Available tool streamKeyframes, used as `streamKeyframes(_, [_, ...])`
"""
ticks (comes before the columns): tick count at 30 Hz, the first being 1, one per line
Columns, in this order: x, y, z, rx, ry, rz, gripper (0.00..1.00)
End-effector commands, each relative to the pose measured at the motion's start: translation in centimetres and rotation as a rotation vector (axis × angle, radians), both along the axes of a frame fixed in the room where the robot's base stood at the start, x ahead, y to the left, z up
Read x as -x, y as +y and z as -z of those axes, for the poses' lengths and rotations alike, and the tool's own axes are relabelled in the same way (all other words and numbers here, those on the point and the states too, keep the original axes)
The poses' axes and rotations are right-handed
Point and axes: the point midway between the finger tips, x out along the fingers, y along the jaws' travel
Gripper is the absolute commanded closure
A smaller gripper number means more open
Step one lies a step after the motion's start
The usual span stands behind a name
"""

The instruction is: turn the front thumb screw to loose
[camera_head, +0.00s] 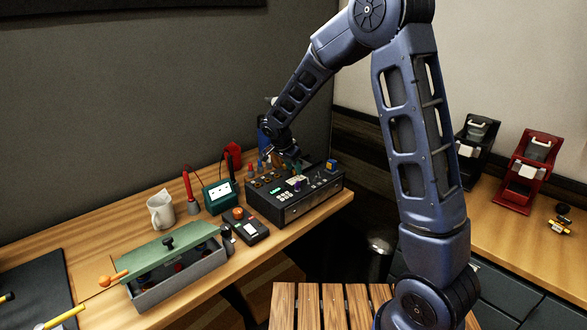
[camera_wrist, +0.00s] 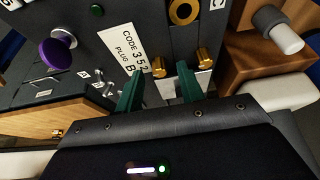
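Two gold thumb screws show in the wrist view on the black panel: one (camera_wrist: 158,67) by the white label "CODE 352 PLUG B" (camera_wrist: 128,48), the other (camera_wrist: 204,61) to its right. I cannot tell for sure which is the front one. My gripper (camera_wrist: 160,86) has two green fingers set apart, with the left screw appearing between their tips. Whether the fingers touch it cannot be told. In the head view my gripper (camera_head: 284,152) is over the back of the black control box (camera_head: 305,203), and the screws are too small to make out.
A purple knob (camera_wrist: 57,52) and small switches lie left of my fingers; a gold ring socket (camera_wrist: 183,10) is above.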

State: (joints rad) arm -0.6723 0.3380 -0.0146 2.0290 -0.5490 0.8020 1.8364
Motion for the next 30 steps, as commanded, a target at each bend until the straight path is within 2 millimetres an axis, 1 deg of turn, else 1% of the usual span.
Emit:
streamKeyframes(4, [-0.16, -0.19, 0.57, 0.001, 0.001, 0.0, 0.62])
streamKeyframes(11, [-0.19, -0.19, 0.59, 0.0, 0.0, 0.0, 0.62])
streamKeyframes(12, [-0.19, -0.19, 0.58, 0.0, 0.0, 0.0, 0.64])
streamKeyframes(14, [-0.19, -0.19, 0.58, 0.0, 0.0, 0.0, 0.76])
streamKeyframes(15, [-0.18, -0.18, 0.57, 0.0, 0.0, 0.0, 0.84])
streamKeyframes(18, [-0.18, -0.18, 0.57, 0.0, 0.0, 0.0, 1.0])
streamKeyframes(23, [-0.17, -0.2, 0.55, 0.0, 0.0, -0.014, 1.0])
streamKeyframes(30, [-0.1, -0.33, 0.51, -0.002, -0.001, -0.188, 1.0])
